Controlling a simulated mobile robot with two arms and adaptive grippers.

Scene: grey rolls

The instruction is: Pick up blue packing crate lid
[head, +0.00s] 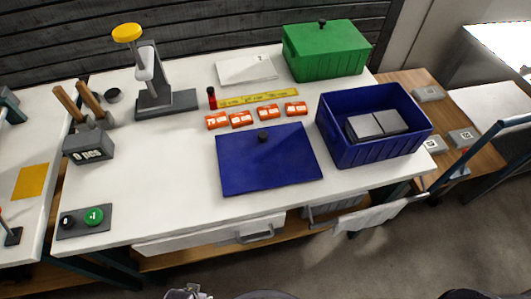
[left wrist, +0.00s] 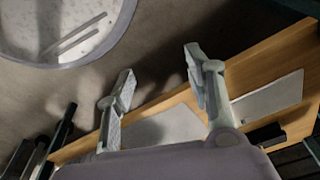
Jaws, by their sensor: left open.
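The blue packing crate lid (head: 245,165) lies flat near the middle of the white table, with a dark round knob (head: 262,136) near its back edge. The open blue packing crate (head: 375,148) stands to its right, with grey blocks (head: 377,124) inside. My left gripper (left wrist: 158,68) is open and empty in the left wrist view, its two fingers apart. The lid does not show in that view. A small grey part of mine shows at the bottom edge of the head view, well in front of the table. My right gripper is not seen.
Orange boxes (head: 241,119) and a yellow ruler (head: 256,98) lie just behind the lid. A green lidded crate (head: 325,55) stands at the back right. A stand with a yellow knob (head: 127,33) is at the back left. The white table (head: 165,175) is bare left of the lid.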

